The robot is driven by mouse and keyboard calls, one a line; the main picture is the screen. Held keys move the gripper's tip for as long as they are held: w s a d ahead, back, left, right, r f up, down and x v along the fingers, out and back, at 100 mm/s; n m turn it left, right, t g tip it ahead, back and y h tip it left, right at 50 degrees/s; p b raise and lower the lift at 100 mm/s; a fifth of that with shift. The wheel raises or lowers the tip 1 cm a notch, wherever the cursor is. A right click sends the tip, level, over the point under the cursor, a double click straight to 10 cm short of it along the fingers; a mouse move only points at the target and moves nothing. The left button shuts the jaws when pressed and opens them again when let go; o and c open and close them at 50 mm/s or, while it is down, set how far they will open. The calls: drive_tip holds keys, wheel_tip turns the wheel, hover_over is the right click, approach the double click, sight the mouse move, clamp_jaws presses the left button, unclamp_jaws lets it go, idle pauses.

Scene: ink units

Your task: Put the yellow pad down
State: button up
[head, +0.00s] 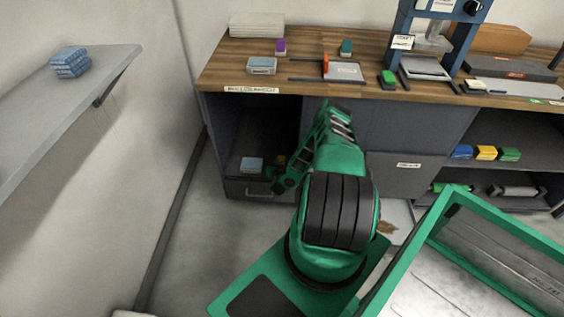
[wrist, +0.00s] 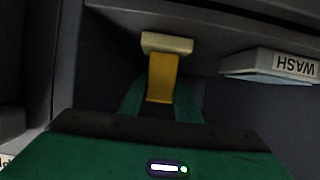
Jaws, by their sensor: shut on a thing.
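The yellow pad (wrist: 162,78) is between the two green fingers of my gripper (wrist: 161,103) in the wrist view. It has a yellow body and a cream block at its far end. My gripper is shut on the yellow body. In the head view my gripper (head: 282,176) is inside the open cabinet compartment, and a small bit of the pad (head: 281,160) shows beside it. I cannot tell whether the cream end touches the compartment floor.
A pale blue-and-white box (head: 251,165) stands left of my gripper in the compartment; the wrist view shows a box marked WASH (wrist: 270,65), upside down. The wooden counter (head: 225,75) is above. A green-framed crate (head: 410,250) stands at right.

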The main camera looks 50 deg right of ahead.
drive_tip(key=o, duration=1.1)
drive_tip(key=shift+f, duration=0.1)
drive_tip(key=shift+c, duration=0.2)
